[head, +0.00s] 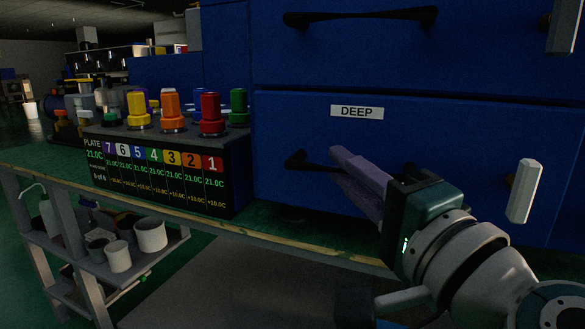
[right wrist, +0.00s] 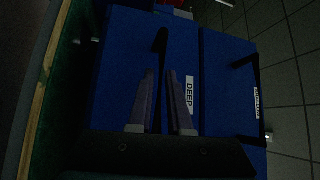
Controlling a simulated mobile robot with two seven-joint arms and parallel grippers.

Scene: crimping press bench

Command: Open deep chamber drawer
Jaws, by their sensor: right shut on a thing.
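The blue deep chamber drawer (head: 290,125), labelled DEEP, fills the lower right of the head view. Its front looks closed, with no gap that I can make out. Its black bar handle (head: 297,159) shows at its left end; the rest is behind my fingers. My right gripper (head: 340,158) reaches in from the lower right with its purple fingers at the handle. In the right wrist view the drawer front (right wrist: 128,75) lies beyond the fingers (right wrist: 162,78), and the black handle (right wrist: 162,42) runs down between them. The gripper is shut on the handle. My left gripper is out of view.
A second blue drawer (head: 350,55) with a black handle (head: 360,16) is above. A pale latch-like block (head: 523,190) sticks out right of my gripper. A panel with coloured knobs (head: 165,165) stands left on the green bench. A shelf with cups (head: 150,234) is below left.

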